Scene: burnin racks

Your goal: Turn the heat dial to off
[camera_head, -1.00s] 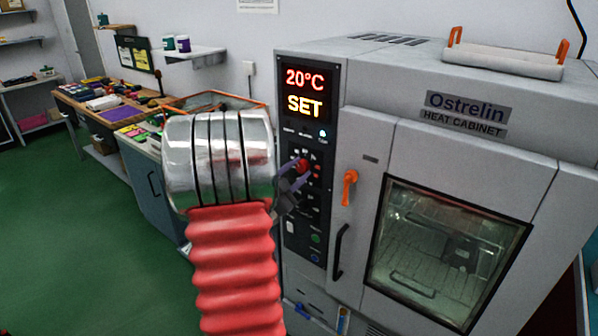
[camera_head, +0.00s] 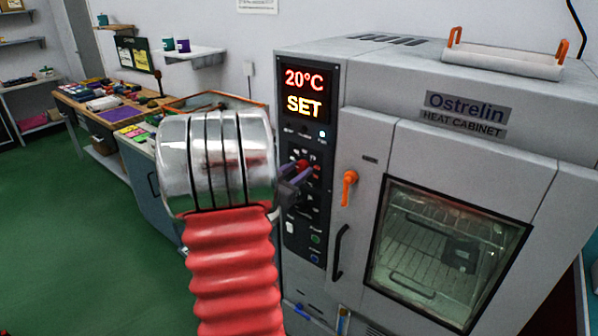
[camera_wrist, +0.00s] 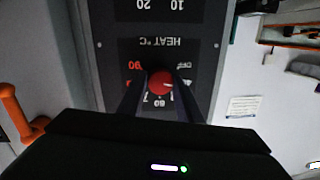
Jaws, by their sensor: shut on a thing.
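The red heat dial (camera_wrist: 160,82) is in the middle of the wrist view, on a black panel (camera_wrist: 205,52). Its lettering appears upside down, with HEAT °C above the dial, OFF to its upper right and 90 to its upper left. My gripper (camera_wrist: 159,90) is shut on the dial, one finger on each side. In the head view, the dial (camera_head: 302,165) shows small beside my gripper (camera_head: 296,173), whose wrist hides part of it.
The heat cabinet's display (camera_head: 305,92) reads 20°C and SET. An orange latch (camera_head: 348,189) and a black door handle (camera_head: 340,252) stand right of the panel. A workbench (camera_head: 100,108) with clutter lies behind on the left; green floor is clear there.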

